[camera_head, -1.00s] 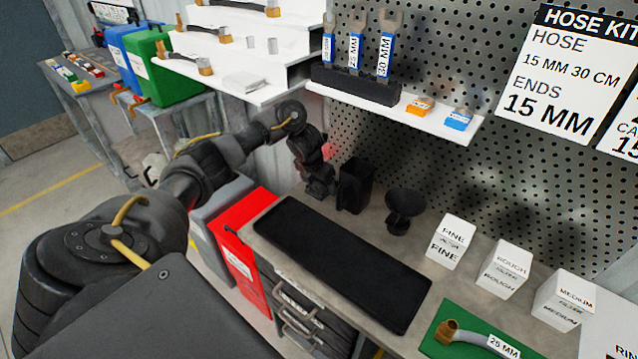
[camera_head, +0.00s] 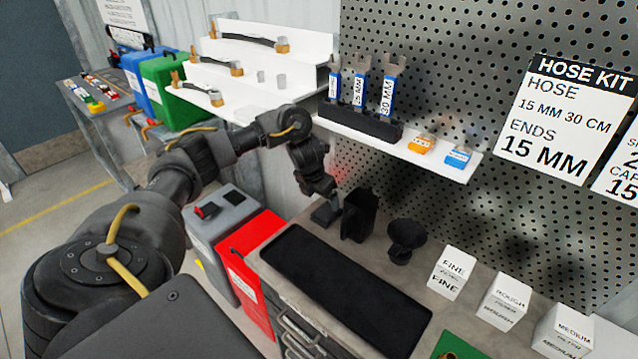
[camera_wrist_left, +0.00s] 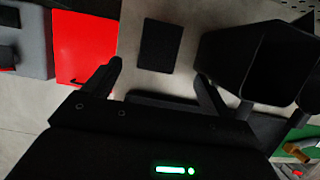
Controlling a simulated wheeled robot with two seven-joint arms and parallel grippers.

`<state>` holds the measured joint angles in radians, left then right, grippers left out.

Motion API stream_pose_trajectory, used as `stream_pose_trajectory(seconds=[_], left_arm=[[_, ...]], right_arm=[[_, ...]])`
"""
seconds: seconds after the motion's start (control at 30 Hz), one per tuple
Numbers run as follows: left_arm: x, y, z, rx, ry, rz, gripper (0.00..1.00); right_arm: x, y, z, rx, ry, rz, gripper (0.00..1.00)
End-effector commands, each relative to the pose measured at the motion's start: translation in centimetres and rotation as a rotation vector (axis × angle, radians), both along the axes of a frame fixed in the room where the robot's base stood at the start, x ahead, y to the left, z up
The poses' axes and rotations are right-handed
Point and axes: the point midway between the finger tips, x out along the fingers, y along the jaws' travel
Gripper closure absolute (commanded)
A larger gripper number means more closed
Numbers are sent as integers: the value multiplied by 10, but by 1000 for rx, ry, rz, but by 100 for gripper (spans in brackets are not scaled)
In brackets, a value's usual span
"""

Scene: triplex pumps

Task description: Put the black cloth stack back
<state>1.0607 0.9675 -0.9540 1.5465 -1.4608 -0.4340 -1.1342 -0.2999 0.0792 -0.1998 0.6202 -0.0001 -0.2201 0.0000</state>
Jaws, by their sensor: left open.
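A small dark square stack (camera_head: 325,214), which looks like the black cloth stack, lies on the grey bench top near its far left end. In the left wrist view the black cloth stack (camera_wrist_left: 160,46) lies flat just beyond my fingertips, lined up between them. My left gripper (camera_head: 329,197) is over the stack, pointing down. In the wrist view my left gripper (camera_wrist_left: 158,72) has its fingers spread with nothing between them. Whether a fingertip touches the stack cannot be told. My right gripper is not in view.
A black open holder (camera_head: 357,222) stands close right of the stack; it also shows in the wrist view (camera_wrist_left: 265,60). A black mat (camera_head: 345,290) covers the bench front. A black funnel-like object (camera_head: 406,240) and white filter boxes (camera_head: 452,273) stand right. A red bin (camera_head: 250,270) is left.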

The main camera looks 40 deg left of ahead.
Motion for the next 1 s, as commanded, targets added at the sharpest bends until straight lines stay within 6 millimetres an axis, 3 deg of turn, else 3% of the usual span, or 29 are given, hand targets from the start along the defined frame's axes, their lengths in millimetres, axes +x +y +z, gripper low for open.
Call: stream_pose_trajectory(seconds=[0.03,0.23,1.0], left_arm=[[-2,1,13,2,-2,0,15],[-8,-1,31,1,-3,0,15],[-8,-1,34,0,-3,0,15]], right_arm=[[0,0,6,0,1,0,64],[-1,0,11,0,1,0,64],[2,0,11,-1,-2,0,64]])
